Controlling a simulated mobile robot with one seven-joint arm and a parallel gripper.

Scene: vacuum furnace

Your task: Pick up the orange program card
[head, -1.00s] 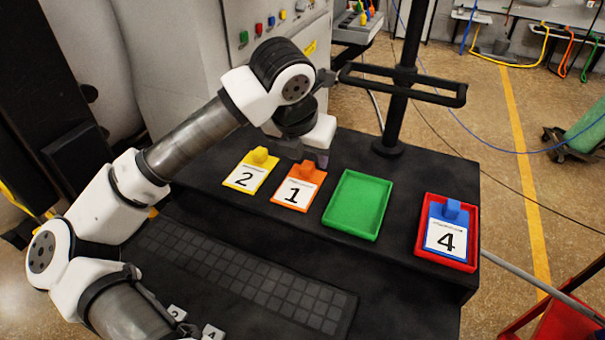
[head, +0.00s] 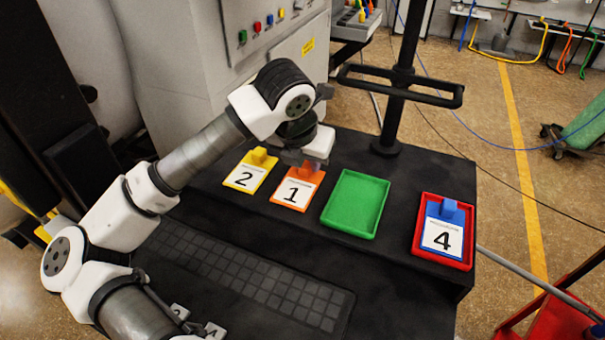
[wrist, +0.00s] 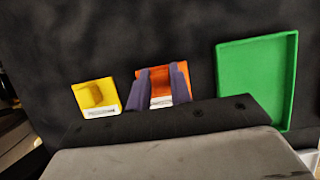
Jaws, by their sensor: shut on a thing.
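The orange program card (head: 295,191), marked 1, lies on the black table between the yellow card and the green tray. It also shows in the wrist view (wrist: 178,74), partly hidden by my fingers. My gripper (head: 311,164) is down over the card's far end, where its raised grip block is. In the wrist view my gripper's two purple-grey fingers (wrist: 163,88) stand on either side of the card's middle, shut on its block. I see no clear gap between the card and the table.
A yellow card (head: 245,177), marked 2, lies just left. An empty green tray (head: 355,204) is to the right. A red tray (head: 417,245) holds a blue card (head: 441,235), marked 4. A black post (head: 398,100) with a crossbar stands behind the trays.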

